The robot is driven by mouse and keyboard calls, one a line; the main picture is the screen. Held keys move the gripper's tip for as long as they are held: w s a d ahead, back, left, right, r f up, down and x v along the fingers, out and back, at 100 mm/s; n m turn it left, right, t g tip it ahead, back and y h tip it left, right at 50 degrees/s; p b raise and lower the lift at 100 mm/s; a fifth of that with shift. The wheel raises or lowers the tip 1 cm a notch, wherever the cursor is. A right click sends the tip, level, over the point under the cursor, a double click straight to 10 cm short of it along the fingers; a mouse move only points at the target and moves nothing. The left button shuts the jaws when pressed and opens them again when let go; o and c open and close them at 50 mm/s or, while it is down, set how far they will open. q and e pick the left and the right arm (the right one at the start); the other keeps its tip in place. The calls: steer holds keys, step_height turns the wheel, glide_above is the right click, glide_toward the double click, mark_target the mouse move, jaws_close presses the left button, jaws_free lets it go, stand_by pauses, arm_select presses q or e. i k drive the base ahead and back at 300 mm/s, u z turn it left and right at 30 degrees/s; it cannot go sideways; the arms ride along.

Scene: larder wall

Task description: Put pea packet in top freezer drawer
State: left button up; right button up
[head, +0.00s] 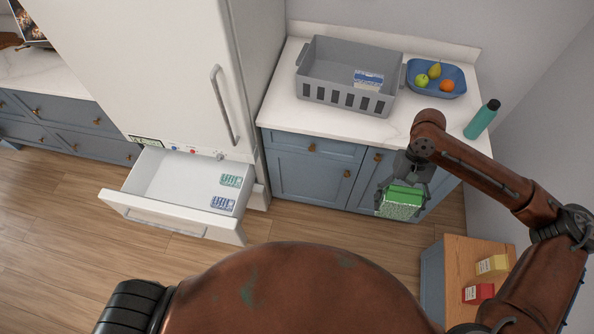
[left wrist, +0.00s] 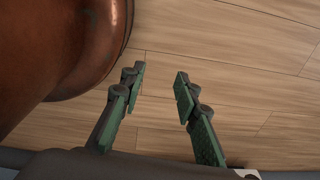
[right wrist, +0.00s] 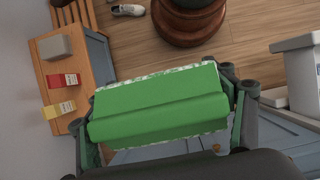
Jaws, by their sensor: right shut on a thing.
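The green pea packet (head: 401,203) is held in my right gripper (head: 406,182), in front of the blue cabinets. In the right wrist view the packet (right wrist: 160,105) fills the space between the fingers of my right gripper. The top freezer drawer (head: 180,224) is pulled open at the bottom of the white fridge, to the left of the packet and apart from it. Two small packets, one green-labelled (head: 230,181) and one blue-labelled (head: 223,203), lie at its right end. My left gripper (left wrist: 158,85) is open and empty above the wooden floor in the left wrist view.
A grey crate (head: 330,90) with a blue-and-white packet (head: 369,79) stands on the counter. Beside it are a blue fruit tray (head: 416,90) and a teal bottle (head: 482,119). A low wooden-topped cabinet (head: 459,253) holds red and yellow packs. The drawer's left and middle are clear.

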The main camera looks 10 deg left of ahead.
mark_target(168, 189)
steer(key=k, duration=1)
steer(key=u, duration=1.7)
steer(key=i, duration=2.15)
